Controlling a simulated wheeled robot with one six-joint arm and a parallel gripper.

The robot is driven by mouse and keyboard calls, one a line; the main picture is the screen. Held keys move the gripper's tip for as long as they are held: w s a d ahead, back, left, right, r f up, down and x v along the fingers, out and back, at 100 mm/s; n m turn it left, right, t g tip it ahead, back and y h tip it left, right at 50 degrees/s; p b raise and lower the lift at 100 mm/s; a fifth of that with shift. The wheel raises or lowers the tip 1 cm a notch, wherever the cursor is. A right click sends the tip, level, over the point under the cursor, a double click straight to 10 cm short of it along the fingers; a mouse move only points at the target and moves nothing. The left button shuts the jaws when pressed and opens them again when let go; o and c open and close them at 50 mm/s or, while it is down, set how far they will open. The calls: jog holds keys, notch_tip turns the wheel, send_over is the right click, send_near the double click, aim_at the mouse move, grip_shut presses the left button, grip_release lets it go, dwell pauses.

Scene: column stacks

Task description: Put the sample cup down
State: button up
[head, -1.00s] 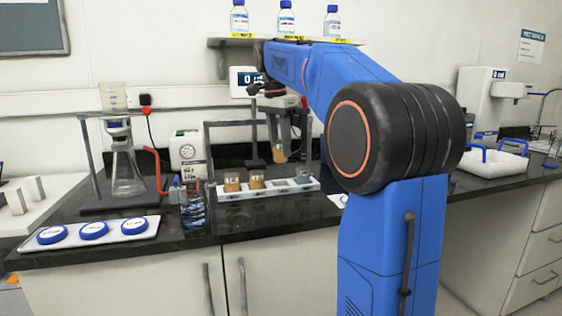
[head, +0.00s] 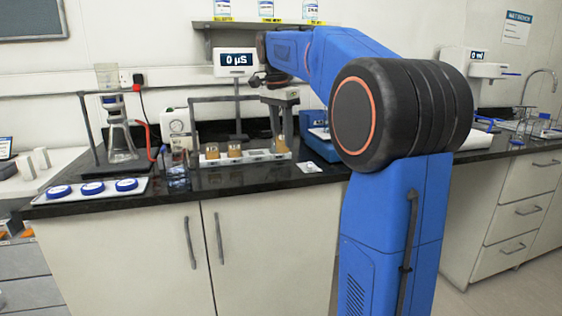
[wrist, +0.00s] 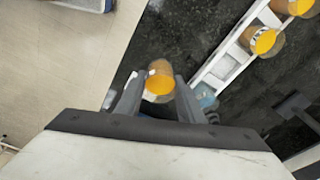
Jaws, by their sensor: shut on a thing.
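My gripper (head: 282,133) hangs fingers down near the right end of the white rack (head: 252,160) in the head view. It is shut on the sample cup (wrist: 160,82), a small brown cup with an orange-yellow top and a white label, seen between the two fingers in the wrist view. The cup is in the air, clear of the rack's slots, over the dark counter close to its front edge. Two similar brown cups, the left one (head: 212,151) and the right one (head: 235,150), stand in the rack's left slots. The slots to their right look empty.
The black counter (head: 240,180) has free room in front of the rack. A tray with blue-lidded dishes (head: 93,188) and a flask stand (head: 108,158) are at left. A grey frame rises behind the rack. A blue device (head: 320,146) stands to its right.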

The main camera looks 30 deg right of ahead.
aim_at(279, 151)
jog(key=shift+f, duration=3)
jog(key=shift+f, duration=0.1)
jog(key=o, duration=1.1)
jog(key=shift+c, duration=0.2)
notch_tip(279, 151, up, 12)
jog(key=a, duration=0.2)
jog(key=s+a+f+n+t, duration=0.1)
jog(key=s+a+f+n, duration=0.4)
jog(key=s+f, duration=0.5)
jog(key=s+a+f+n+t+y, duration=0.1)
jog(key=s+a+f+n, duration=0.3)
jog(key=s+f, duration=0.6)
jog(key=s+a+f+n+t, duration=0.2)
jog(key=s+a+f+n, duration=0.3)
jog(key=s+f, duration=0.5)
jog(key=f+n, duration=0.1)
jog(key=n, duration=0.1)
jog(key=shift+s+a+f+n+t, duration=0.2)
jog(key=shift+s+a+n+t, duration=0.1)
jog(key=shift+s+n, duration=0.1)
